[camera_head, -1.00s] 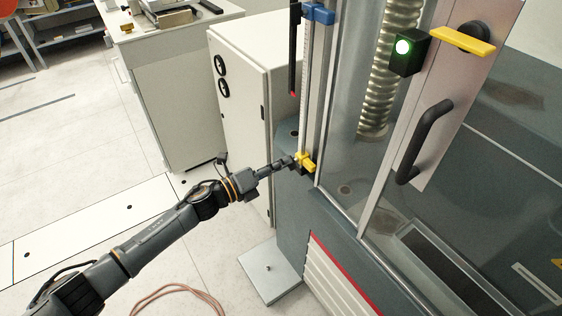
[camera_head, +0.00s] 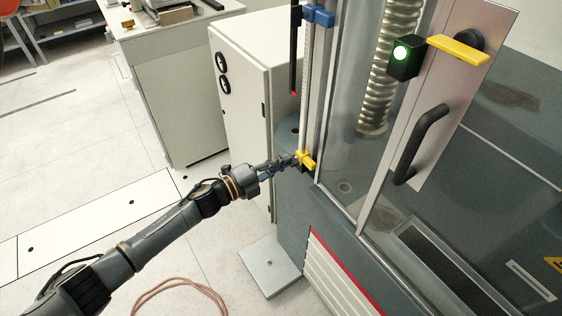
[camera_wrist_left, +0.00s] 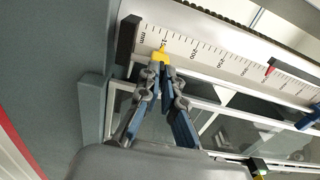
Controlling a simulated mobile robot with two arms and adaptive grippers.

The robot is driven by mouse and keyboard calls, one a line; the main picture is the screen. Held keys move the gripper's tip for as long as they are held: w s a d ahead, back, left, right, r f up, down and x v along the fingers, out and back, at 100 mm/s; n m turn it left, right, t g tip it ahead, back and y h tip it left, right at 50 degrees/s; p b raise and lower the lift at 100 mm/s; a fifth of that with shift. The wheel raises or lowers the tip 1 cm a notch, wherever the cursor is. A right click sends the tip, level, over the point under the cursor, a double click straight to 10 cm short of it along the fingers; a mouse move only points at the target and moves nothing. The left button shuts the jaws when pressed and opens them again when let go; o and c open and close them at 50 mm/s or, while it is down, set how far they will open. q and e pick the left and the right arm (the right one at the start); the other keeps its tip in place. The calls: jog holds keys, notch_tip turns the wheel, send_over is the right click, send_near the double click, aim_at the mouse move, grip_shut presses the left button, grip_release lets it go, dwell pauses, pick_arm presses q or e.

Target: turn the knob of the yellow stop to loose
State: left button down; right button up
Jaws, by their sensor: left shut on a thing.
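The yellow stop (camera_head: 306,159) sits low on the upright ruled scale (camera_head: 309,70) at the front left of the testing machine. In the left wrist view the yellow stop (camera_wrist_left: 160,56) lies at the low end of the scale (camera_wrist_left: 205,59). My left gripper (camera_head: 294,160) reaches it from the left. In the left wrist view the gripper's fingertips (camera_wrist_left: 164,70) are shut at the stop, on its knob. The knob is hidden between the fingertips, so its turn cannot be seen. My right gripper is in neither view.
A blue stop (camera_head: 319,15) and a red-tipped black pointer (camera_head: 293,60) are higher on the scale. The machine's door with a black handle (camera_head: 423,142) is to the right. A light cabinet (camera_head: 240,110) stands behind my left gripper.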

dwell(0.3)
pick_arm(q)
jog(key=c, duration=1.5)
grip_release()
jog(key=shift+a, duration=0.1)
jog(key=v, duration=1.2)
jog(key=shift+f, duration=0.1)
